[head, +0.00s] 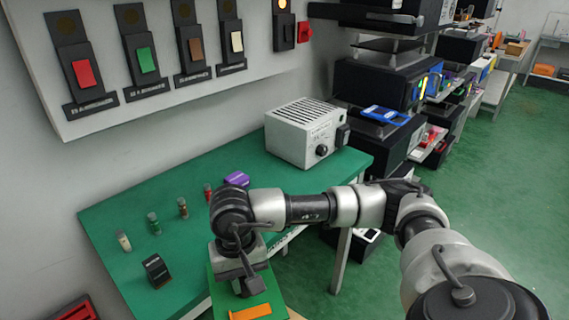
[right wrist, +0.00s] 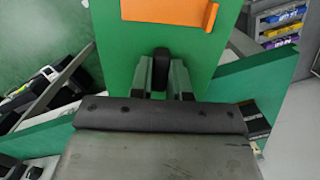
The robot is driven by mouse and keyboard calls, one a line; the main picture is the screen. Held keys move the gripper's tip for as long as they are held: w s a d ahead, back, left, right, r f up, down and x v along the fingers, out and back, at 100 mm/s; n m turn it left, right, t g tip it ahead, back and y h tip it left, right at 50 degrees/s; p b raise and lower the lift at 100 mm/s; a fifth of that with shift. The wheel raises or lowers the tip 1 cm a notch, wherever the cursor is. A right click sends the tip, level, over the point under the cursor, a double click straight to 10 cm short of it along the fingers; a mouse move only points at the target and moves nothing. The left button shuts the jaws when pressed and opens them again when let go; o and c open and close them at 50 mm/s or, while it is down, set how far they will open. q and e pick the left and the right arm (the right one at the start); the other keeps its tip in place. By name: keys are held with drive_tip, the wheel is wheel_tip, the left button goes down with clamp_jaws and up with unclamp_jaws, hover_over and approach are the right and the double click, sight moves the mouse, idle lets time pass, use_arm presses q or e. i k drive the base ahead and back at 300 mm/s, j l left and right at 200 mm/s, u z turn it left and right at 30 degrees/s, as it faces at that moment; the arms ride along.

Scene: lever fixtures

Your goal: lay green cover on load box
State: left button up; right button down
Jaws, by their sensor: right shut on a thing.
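The green cover (head: 220,297) is a flat green panel with an orange strip (head: 250,312), low in the head view by the table's front edge. In the right wrist view the green cover (right wrist: 112,55) fills the top middle, with its orange patch above. My right gripper (head: 247,285) is shut on the cover at a dark part between its fingers (right wrist: 162,80). A pale grey slotted box (head: 290,139) with a black knob, probably the load box, stands at the table's far right end, apart from the cover. My left gripper is not in view.
The green table (head: 130,205) runs along the wall. Several small bottles (head: 154,223), a small black block (head: 157,270) and a purple item (head: 236,179) stand on it. A wall panel (head: 110,40) carries several coloured levers. Dark shelves (head: 375,85) stand beyond the table.

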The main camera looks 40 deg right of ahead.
sight(305, 110)
drive_tip(key=l+u, duration=0.1)
drive_tip(key=l, duration=0.3)
drive_tip(key=k+l, duration=0.15)
drive_tip(key=l, duration=0.25)
drive_tip(key=l+u, duration=0.15)
drive_tip(key=l, duration=0.3)
drive_tip(key=k+l+u, duration=0.1)
drive_tip(key=l, duration=0.3)
drive_tip(key=k+l+u, duration=0.1)
drive_tip(key=l, duration=0.25)
drive_tip(key=k+l, duration=0.15)
drive_tip(key=l, duration=0.25)
drive_tip(key=k+l+u, duration=0.15)
drive_tip(key=l, duration=0.25)
